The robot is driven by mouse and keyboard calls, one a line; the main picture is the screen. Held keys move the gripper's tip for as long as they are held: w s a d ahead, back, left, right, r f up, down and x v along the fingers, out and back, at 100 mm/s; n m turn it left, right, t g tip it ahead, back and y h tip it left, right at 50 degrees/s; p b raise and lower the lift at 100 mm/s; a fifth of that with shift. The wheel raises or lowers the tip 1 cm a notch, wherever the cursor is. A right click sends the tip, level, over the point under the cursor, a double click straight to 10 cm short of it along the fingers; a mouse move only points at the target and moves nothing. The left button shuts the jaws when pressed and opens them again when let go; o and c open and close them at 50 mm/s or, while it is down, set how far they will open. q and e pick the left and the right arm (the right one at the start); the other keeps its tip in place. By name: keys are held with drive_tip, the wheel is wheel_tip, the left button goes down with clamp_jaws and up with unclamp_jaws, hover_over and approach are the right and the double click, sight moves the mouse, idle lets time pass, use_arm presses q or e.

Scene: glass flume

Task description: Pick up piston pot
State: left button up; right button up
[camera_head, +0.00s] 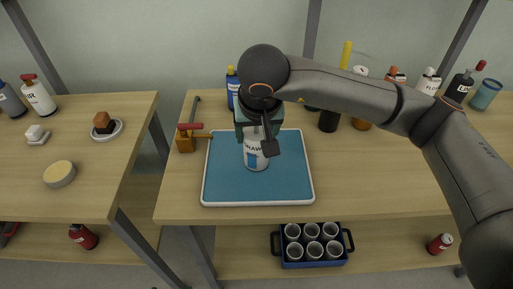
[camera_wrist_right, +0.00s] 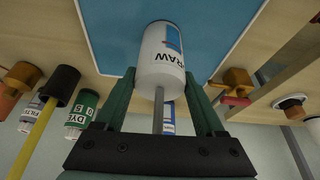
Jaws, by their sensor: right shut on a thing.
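The piston pot (camera_head: 256,157) is a white cylinder with dark lettering and a blue patch, upright over the blue tray on the middle table. Whether its base touches the tray is hard to tell. In the right wrist view the pot (camera_wrist_right: 161,58) shows a metal rod (camera_wrist_right: 158,112) sticking out of its end toward my palm. My right gripper (camera_head: 258,133) comes down from above and is shut on the pot. Its two green fingers (camera_wrist_right: 160,80) lie on either side of the pot's end. The gripper hides the pot's top in the head view. My left gripper is not in view.
The blue tray (camera_head: 225,185) has a white rim and is otherwise clear. An orange-brown tool (camera_head: 186,141) stands at its left. Several bottles stand along the back, including a blue one (camera_head: 232,88). A blue crate of cups (camera_head: 314,264) sits on the lower shelf.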

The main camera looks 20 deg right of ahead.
drive_tip(key=shift+r, duration=0.1)
clamp_jaws()
